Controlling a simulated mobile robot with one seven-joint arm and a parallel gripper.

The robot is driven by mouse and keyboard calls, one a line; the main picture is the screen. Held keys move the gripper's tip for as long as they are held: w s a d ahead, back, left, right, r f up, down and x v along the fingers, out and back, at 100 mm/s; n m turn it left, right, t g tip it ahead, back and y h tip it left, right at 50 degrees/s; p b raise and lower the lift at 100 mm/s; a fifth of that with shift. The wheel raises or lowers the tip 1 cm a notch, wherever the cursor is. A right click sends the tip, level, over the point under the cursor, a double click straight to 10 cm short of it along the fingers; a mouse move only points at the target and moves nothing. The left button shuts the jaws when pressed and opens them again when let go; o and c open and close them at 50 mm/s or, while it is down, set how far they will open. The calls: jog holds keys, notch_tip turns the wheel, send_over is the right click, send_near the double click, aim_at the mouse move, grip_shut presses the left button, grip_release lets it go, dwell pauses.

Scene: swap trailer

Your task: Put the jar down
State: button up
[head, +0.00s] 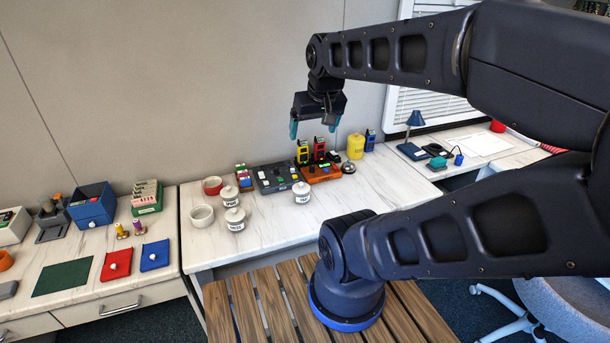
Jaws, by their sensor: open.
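Three white lidded jars with dark lettering stand upright on the marble-look counter (270,230). One jar (302,195) stands apart, in front of the black button box. The other two are further left, a back jar (230,198) and a front jar (236,224). My gripper (312,126) points down with its teal fingertips apart and nothing visible between them. It is in the air above the back of the counter, well clear of the jars. I cannot tell which jar the task means.
An open white pot (202,217) and a red-sided round container (212,186) stand left of the jars. Behind are a black button box (277,178), an orange charging base (320,174), upright yellow and red devices, and a yellow canister (355,146). The counter's front right is clear.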

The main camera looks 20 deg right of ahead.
jog(key=m+t+y, duration=0.2)
jog(key=m+y, duration=1)
jog(key=m, duration=0.9)
send_over(302, 196)
jog(key=s, duration=0.5)
notch_tip(302, 196, down, 29)
jog(key=d+f+m+t+h, duration=0.1)
jog(key=d+f+m, duration=0.1)
jog(key=f, duration=0.1)
jog(key=d+f+m+t+h, duration=0.1)
jog(key=d+f+m, duration=0.1)
jog(key=d+f, duration=0.1)
jog(key=d+f+m+t+h, duration=0.1)
jog(key=d+f+m+t, duration=0.1)
jog(key=f+m, duration=0.1)
jog(key=shift+w+d+f, duration=0.1)
jog(key=shift+d+f, duration=0.05)
jog(key=shift+f, duration=0.3)
jog(key=shift+w+d+f, duration=0.1)
jog(key=shift+f, duration=0.55)
jog(key=x, duration=1)
jog(key=shift+w+a+f, duration=0.1)
jog(key=shift+w+f, duration=0.1)
jog(key=shift+w, duration=0.05)
